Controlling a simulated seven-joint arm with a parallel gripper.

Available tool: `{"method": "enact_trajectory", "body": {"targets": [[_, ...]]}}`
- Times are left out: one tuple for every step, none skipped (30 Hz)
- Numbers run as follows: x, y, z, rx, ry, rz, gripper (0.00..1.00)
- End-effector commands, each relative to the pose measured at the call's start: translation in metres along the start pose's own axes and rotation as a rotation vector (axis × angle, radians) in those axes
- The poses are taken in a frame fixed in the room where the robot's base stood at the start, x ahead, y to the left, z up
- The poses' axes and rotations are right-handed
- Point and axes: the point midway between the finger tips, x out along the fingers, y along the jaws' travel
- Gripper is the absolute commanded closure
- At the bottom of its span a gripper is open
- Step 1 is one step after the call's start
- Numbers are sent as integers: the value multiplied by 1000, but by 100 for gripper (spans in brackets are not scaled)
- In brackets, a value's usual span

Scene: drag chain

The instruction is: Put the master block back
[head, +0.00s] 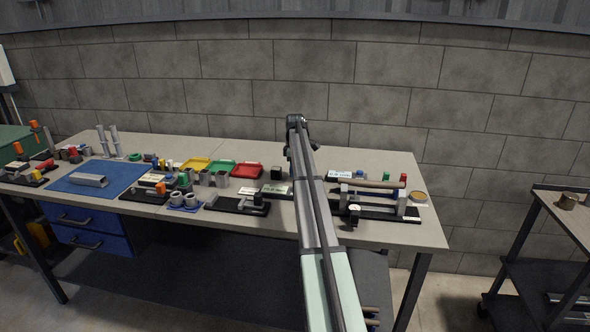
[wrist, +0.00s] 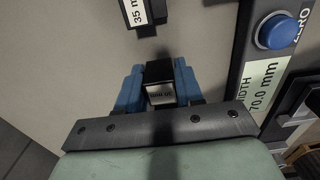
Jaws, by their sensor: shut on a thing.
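In the wrist view, my gripper (wrist: 160,85) is shut, its two blue fingers either side of a small block (wrist: 160,93). I take this for the master block. It has a black top and a pale labelled face, whose writing is too small to read surely. Bare grey bench top shows around the fingers. Whether the block touches the bench I cannot tell. In the head view my own arm hides the fingers and the held block.
Right of my gripper in the wrist view is a dark gauge fixture (wrist: 246,70) with a blue ZERO button (wrist: 277,31) and a "WIDTH 70.0 mm" plate (wrist: 262,90). In the head view, a black cube (head: 276,173) and coloured trays (head: 247,171) stand left of my arm.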

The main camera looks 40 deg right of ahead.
Motion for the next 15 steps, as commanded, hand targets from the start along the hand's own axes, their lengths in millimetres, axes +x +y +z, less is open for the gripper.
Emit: {"method": "enact_trajectory", "body": {"targets": [[0,0,0,0,0,0,100],[1,0,0,0,0,0,100],[2,0,0,0,0,0,100],[2,0,0,0,0,0,100],[3,0,0,0,0,0,100],[3,0,0,0,0,1,100],[4,0,0,0,0,1,100],[4,0,0,0,0,1,100],[5,0,0,0,0,1,100],[5,0,0,0,0,1,100],[6,0,0,0,0,1,100],[6,0,0,0,0,1,100],[7,0,0,0,0,1,100],[7,0,0,0,0,1,100],[8,0,0,0,0,1,100]]}}
